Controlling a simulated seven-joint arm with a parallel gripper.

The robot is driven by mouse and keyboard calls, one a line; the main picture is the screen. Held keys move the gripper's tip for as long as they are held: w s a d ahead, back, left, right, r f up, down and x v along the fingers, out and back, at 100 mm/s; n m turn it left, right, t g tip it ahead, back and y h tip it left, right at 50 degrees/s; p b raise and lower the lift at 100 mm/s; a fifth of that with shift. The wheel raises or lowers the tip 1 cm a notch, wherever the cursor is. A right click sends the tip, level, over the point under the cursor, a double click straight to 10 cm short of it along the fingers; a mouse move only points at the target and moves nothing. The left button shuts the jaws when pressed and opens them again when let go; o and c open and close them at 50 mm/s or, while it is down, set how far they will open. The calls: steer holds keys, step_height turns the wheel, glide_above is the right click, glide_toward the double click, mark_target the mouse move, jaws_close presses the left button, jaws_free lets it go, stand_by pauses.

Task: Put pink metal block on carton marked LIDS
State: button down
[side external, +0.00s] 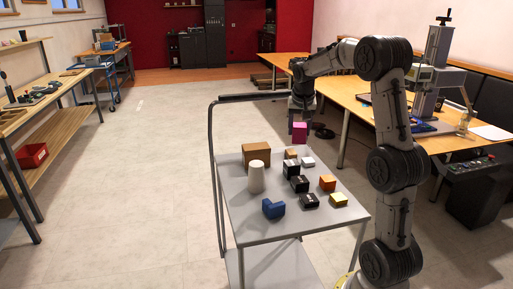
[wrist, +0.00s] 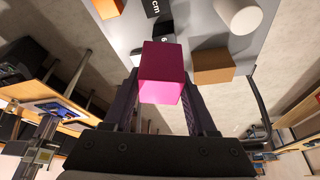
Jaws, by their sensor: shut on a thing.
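The pink metal block (side external: 299,131) is held in the air above the far edge of the grey cart top. In the wrist view, the pink block (wrist: 161,70) sits between the two fingers of my gripper (wrist: 160,103), which is shut on it. A brown carton (side external: 256,149) stands at the far left of the cart top, and it also shows in the wrist view (wrist: 213,66), beside the block and apart from it. A smaller tan box (side external: 290,154) stands near the block's side of the cart. I cannot read LIDS on any box.
The grey cart top (side external: 245,229) also carries a pale cup-like cylinder (side external: 256,177), a blue block (side external: 273,208), several black boxes (side external: 299,183), an orange box (side external: 327,183) and a yellow box (side external: 338,200). The cart's handle rail (side external: 212,165) rises at the left. The front left corner is clear.

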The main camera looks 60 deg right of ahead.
steer(key=w+a+r+n+t+y, duration=0.15)
steer(key=w+r+n, duration=0.25)
steer(key=w, duration=0.5)
glide_toward(255, 144)
steer(key=shift+w+d+f+h, duration=0.15)
steer(key=shift+w+d+f, duration=0.15)
steer(key=shift+w, duration=0.15)
steer(key=shift+w+d+f+h, duration=0.1)
steer(key=shift+w+d+f, duration=0.15)
steer(key=shift+w+f, duration=0.15)
steer(key=shift+f, duration=1.35)
steer(key=shift+f, duration=0.1)
steer(key=shift+c, duration=1)
jaws_free()
steer(key=shift+f, duration=0.1)
